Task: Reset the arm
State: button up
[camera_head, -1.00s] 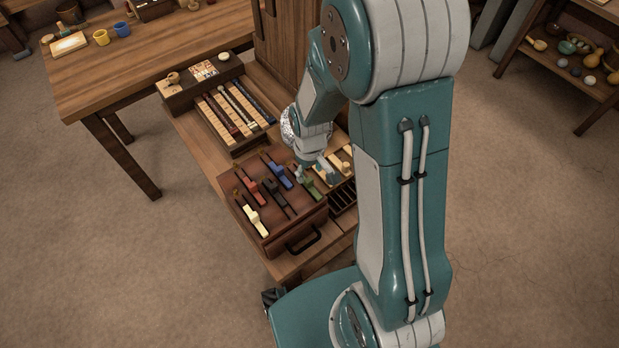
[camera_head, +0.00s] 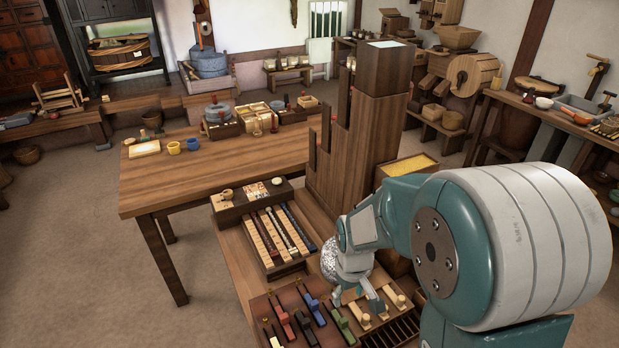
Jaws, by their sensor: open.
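My teal and white arm comes in from the lower right of the head view and bends down to the left. My gripper (camera_head: 358,300) points down over the low bench, with its fingers apart. I see nothing between the fingers. They are close above the brown case (camera_head: 266,304) and the pale wooden knobs (camera_head: 383,306), near the green-handled piece (camera_head: 343,325). I cannot tell whether a fingertip touches anything. A speckled silvery round shape (camera_head: 330,262) shows beside my wrist.
A rack of long striped bars (camera_head: 277,236) lies behind the case. A tall stepped wooden tower (camera_head: 350,150) stands just behind my gripper. A yellow-filled box (camera_head: 408,166) is to its right. The wooden table (camera_head: 220,170) stands at the left. Open floor lies left of the bench.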

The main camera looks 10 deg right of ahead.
jog(key=s+r+m+t, duration=0.1)
jog(key=s+r+t, duration=0.1)
jog(key=s+r, duration=0.5)
jog(key=s+r+m+t, duration=0.2)
jog(key=s+r, duration=0.5)
jog(key=r, duration=0.5)
jog(key=shift+r+m+t, duration=0.3)
jog(key=shift+r+t, duration=0.05)
jog(key=shift+t, duration=0.45)
